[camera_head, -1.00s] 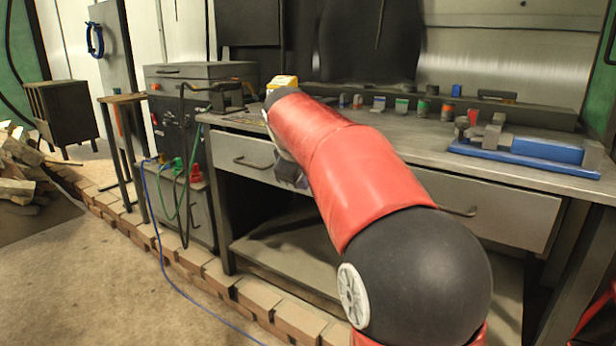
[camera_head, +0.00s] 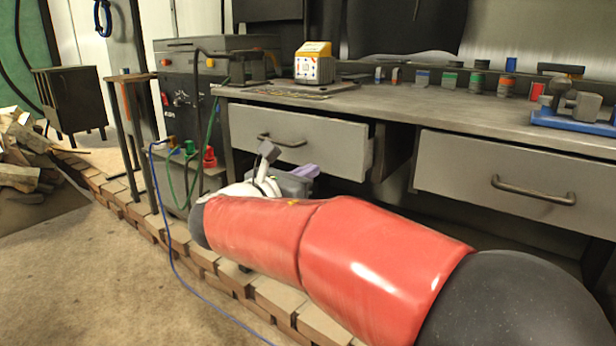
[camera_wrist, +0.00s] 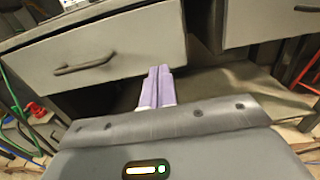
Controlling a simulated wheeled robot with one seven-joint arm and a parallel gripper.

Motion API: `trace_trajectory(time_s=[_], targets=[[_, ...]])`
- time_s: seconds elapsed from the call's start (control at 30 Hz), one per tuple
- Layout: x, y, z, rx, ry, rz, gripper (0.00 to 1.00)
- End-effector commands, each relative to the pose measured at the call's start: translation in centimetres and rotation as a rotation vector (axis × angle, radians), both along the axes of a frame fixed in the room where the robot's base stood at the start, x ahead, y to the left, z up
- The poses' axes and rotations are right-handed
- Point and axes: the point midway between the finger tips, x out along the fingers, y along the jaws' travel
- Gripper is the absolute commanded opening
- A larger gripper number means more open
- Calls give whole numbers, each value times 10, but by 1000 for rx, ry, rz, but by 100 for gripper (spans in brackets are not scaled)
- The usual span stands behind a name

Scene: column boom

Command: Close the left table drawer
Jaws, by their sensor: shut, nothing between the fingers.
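The left table drawer (camera_head: 318,147) has a pale grey front with a dark bar handle (camera_head: 282,140). It stands out from the table, and its side shows at the right end. In the wrist view the drawer front (camera_wrist: 125,48) fills the upper left, with its handle (camera_wrist: 84,65). My gripper (camera_head: 306,171) is just below the drawer's lower right part in the head view. Its lilac fingers (camera_wrist: 157,88) are together and empty, with the tips near the drawer's lower right corner in the wrist view. I cannot tell whether they touch it.
The right drawer (camera_head: 510,180) looks flush with the table. The tabletop (camera_head: 400,105) bears a yellow-and-white box (camera_head: 314,65) and several small items. A dark cabinet with cables (camera_head: 190,100) stands left of the table. A low brick edging (camera_head: 275,295) runs along the floor.

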Motion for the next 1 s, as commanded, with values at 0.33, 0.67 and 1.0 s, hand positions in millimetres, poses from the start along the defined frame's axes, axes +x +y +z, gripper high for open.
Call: trace_trajectory(time_s=[0.33, 0.67, 1.0], targets=[[58, -46, -1, 2, 1, -4, 0], [81, -63, 0, 3, 0, -1, 0], [82, -64, 0, 3, 0, -1, 0]])
